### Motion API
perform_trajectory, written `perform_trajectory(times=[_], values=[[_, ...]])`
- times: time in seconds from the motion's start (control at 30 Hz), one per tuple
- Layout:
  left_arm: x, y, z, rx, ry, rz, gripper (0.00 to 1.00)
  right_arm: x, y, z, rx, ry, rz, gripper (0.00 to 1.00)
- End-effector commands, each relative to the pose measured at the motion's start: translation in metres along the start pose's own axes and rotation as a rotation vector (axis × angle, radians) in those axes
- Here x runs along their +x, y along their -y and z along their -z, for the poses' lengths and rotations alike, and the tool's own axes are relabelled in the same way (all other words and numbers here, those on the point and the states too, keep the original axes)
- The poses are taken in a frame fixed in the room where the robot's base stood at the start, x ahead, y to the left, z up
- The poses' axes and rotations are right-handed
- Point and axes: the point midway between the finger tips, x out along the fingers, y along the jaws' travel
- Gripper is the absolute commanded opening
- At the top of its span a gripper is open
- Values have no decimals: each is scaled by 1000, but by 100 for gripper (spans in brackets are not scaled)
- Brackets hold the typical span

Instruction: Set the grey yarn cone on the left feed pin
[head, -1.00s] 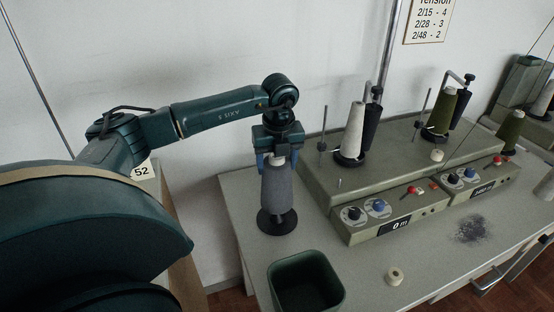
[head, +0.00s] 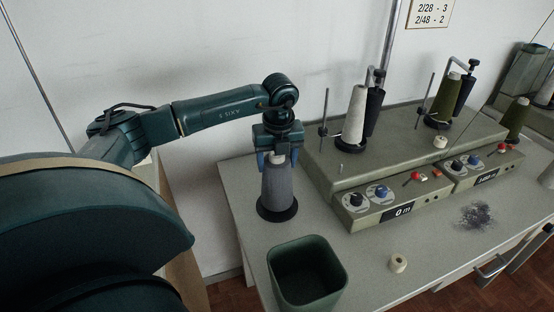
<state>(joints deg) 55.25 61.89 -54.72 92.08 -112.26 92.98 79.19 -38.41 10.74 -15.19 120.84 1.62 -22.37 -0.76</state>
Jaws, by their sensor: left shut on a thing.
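The grey yarn cone (head: 276,187) is upright, with its wide end down, over a round black base disc (head: 291,212) on the table left of the machine. My left gripper (head: 278,158) points down and is shut on the pale top of the cone. The cone's lower end lies over the middle of the disc; I cannot tell whether it rests on it. Any pin there is hidden by the cone. My right gripper is not in view.
The winding machine (head: 410,150) stands close to the right, with a white cone (head: 355,115), black cones, olive cones and thin upright rods. An empty green bin (head: 307,275) stands in front. A small pale spool (head: 397,263) and dark fluff (head: 480,216) lie on the table (head: 375,240).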

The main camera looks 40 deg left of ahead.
Motion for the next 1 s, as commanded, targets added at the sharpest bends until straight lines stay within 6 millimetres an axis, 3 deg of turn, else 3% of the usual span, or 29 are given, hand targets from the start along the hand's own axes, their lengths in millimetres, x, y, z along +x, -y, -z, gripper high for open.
perform_trajectory(times=[0.87, 0.9, 1.0], values=[[10, 0, 1, 0, 1, 1, 19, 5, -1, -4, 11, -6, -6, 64], [9, 0, 1, 0, 1, 2, 65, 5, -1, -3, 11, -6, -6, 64], [9, 0, 1, 0, 1, 1, 73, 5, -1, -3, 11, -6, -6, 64]])
